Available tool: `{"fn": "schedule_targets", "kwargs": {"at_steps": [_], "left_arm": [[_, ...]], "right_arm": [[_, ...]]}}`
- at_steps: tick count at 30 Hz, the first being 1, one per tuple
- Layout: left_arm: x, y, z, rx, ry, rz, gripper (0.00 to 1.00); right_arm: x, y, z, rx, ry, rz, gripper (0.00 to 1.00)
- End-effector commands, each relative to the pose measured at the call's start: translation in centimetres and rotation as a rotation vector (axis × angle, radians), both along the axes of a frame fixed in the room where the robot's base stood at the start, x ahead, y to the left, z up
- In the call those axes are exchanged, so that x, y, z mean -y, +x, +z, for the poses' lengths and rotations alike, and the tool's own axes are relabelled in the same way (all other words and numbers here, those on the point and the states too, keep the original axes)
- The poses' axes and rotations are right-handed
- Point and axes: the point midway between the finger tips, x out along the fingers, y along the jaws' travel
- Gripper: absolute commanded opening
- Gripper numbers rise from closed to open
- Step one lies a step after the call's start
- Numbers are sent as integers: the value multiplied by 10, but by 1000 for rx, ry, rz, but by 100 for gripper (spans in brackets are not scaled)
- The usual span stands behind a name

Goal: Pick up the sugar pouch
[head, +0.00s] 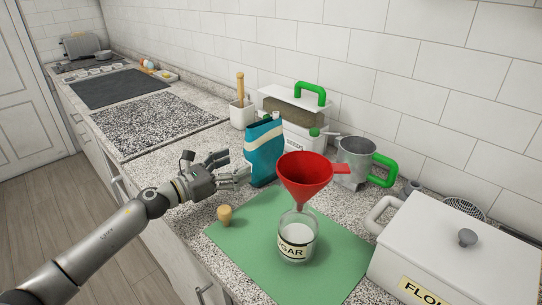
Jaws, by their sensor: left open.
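The sugar pouch is most likely the upright teal and white pouch (264,158) at the back left edge of the green mat; I cannot read its label. My left gripper (238,174) is open just left of the pouch, with its fingers pointing at its side. I cannot tell whether the fingertips touch it. A glass jar (297,242) labelled as sugar stands on the green mat (340,262), with white contents. A red funnel (303,178) sits in the jar's mouth. My right gripper is not in view.
A white flour box (455,248) is at the right. A metal cup with a green handle (356,158) and a green-handled container (290,108) stand behind.

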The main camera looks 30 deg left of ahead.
Motion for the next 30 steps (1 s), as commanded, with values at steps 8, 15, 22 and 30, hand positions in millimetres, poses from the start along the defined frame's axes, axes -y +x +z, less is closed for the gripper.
{"fn": "schedule_targets", "kwargs": {"at_steps": [8,15,22,30], "left_arm": [[14,30,4,2,-5,0,79],[22,46,2,0,-4,0,79],[31,59,6,1,-8,0,79],[46,88,5,0,-7,1,79]], "right_arm": [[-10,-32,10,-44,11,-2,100],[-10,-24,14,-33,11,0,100],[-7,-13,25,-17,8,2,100],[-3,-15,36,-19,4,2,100]]}}
